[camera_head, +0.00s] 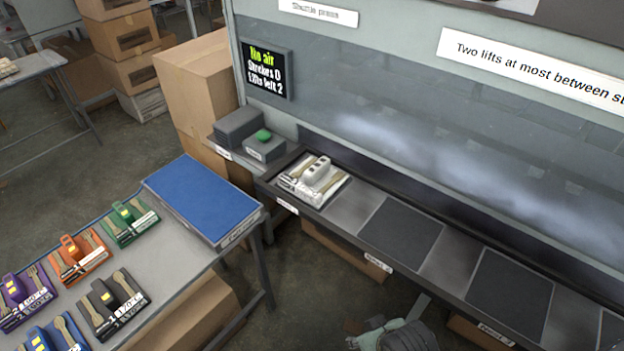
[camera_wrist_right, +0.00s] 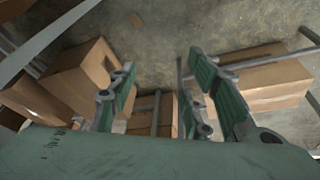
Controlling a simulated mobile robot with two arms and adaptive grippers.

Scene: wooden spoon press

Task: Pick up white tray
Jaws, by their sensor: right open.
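The white tray (camera_head: 299,187) sits at the left end of the long dark shuttle rail, with a white block-like handle (camera_head: 317,168) and wooden spoons on it. My right gripper shows in the right wrist view (camera_wrist_right: 155,100), its green-padded fingers spread apart with nothing between them. The floor and cardboard boxes lie beyond the fingers. In the head view a grey-green part at the bottom edge (camera_head: 395,335) seems to be my right gripper, below and apart from the tray. My left gripper is not in view.
A side table at left holds purple, orange, green, black and blue trays and a blue mat (camera_head: 203,196). A green button (camera_head: 264,135) stands beside the rail. The display (camera_head: 266,70) reads "No air", "Strokes 0", "Lifts left 2". Dark rail pads (camera_head: 401,230) are bare.

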